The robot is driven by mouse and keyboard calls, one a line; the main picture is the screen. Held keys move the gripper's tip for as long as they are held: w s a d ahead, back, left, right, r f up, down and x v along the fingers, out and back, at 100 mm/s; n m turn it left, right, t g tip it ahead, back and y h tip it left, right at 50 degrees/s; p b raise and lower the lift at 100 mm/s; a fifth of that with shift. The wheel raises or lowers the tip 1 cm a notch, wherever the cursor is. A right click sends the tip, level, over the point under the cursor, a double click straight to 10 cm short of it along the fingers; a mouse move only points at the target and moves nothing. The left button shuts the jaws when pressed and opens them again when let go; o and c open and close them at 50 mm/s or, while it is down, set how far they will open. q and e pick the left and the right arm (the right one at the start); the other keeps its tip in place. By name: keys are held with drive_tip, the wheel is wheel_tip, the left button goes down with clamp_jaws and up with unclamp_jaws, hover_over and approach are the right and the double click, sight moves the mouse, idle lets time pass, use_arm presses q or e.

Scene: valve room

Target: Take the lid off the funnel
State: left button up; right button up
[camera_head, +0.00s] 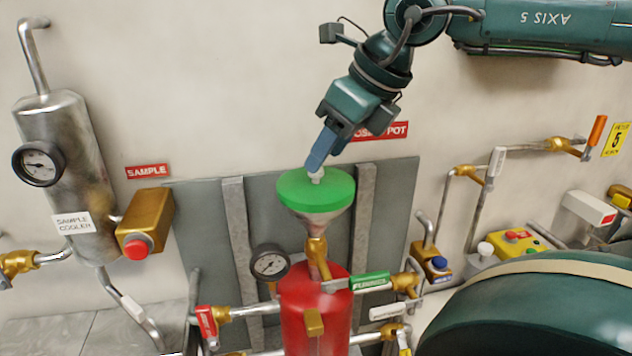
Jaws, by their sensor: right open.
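The green round lid (315,194) sits level on top of the funnel (322,226), above a red pot (315,305). A small pale knob (317,174) stands up from the middle of the lid. My right gripper (318,166) comes down from above, with its blue fingers tilted and their tips right at the knob. It is open. One finger largely hides the other, so I cannot tell whether the fingers are on both sides of the knob or touch it. My left gripper is not in view.
A pressure gauge (270,262) and valves with a red handle (207,326) and a green handle (370,282) surround the pot. A metal sample cooler (70,160) is at the left. Pipes and a button box (517,243) are at the right. The wall is close behind.

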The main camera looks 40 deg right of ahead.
sight(321, 169)
drive_tip(key=x, duration=0.3)
drive_tip(key=shift+w+f, duration=0.15)
drive_tip(key=shift+c, duration=0.3)
clamp_jaws()
